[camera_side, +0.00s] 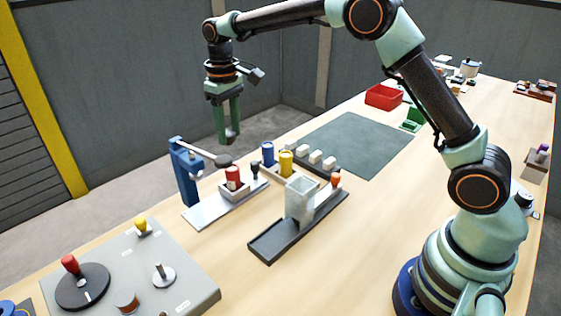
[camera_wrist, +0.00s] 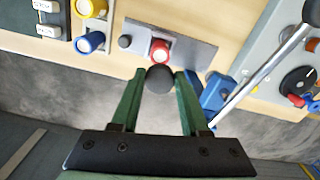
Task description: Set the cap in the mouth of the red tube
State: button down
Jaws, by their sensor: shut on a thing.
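My gripper (camera_side: 229,138) hangs above the work in the side view. In the wrist view my gripper (camera_wrist: 160,73) has its green fingers on either side of a dark round cap (camera_wrist: 160,80), held between the tips. The red tube (camera_side: 233,178) stands upright in a pale block on a grey plate, below my gripper. In the wrist view the red tube (camera_wrist: 160,48) shows just beyond the cap, which is apart from it.
Blue (camera_side: 268,153) and yellow (camera_side: 286,162) tubes stand behind. A clear box (camera_side: 299,198) sits on a dark rail at right.

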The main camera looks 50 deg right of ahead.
aim_at(230, 134)
jog(key=shift+f, duration=0.1)
jog(key=shift+f, duration=2.8)
jog(key=shift+f, duration=0.9)
jog(key=shift+c, duration=1.6)
grip_release()
notch_tip(230, 134, up, 11)
jog(key=shift+r, duration=0.6)
